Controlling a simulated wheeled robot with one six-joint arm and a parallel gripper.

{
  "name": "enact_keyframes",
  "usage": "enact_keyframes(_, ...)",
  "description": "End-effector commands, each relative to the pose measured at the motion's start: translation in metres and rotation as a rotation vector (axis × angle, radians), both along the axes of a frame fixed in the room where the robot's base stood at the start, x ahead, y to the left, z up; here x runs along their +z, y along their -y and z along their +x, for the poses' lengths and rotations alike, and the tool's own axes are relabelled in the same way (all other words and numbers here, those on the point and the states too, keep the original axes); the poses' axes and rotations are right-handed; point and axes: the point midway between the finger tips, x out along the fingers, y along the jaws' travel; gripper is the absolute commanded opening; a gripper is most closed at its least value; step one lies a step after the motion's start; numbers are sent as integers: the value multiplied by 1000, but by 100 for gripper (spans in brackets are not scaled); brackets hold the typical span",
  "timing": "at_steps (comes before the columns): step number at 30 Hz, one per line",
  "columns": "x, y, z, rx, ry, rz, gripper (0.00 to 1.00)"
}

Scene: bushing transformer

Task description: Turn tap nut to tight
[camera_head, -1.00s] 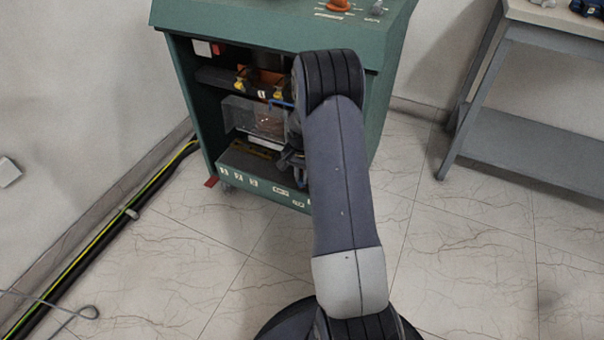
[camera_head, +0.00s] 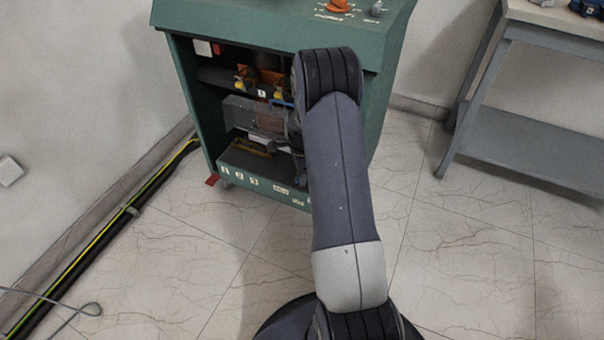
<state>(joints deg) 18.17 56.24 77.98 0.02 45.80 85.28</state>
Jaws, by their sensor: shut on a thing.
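The tap nut cannot be made out in this view. My gripper (camera_head: 291,150) shows only in part, as dark pieces at the left edge of my arm, in the open front of the green cabinet (camera_head: 343,38). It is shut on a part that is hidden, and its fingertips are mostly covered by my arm. Inside the cabinet, a grey box-like part (camera_head: 240,112) lies just left of my gripper. Two dark fittings with yellow ends, a left one (camera_head: 241,85) and a right one (camera_head: 279,93), stand on the shelf above it.
An orange knob (camera_head: 338,5) sits on the cabinet top. A grey bench (camera_head: 520,150) stands at the right. Black and yellow-green cables (camera_head: 100,236) run along the left wall. The tiled floor (camera_head: 480,265) right of my arm is clear.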

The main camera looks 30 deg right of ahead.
Motion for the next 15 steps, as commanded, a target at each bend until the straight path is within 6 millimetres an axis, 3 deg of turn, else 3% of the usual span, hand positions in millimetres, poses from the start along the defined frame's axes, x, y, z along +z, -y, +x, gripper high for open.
enact_keyframes(15, 1, 0, 1, -458, 2, -1, 0)
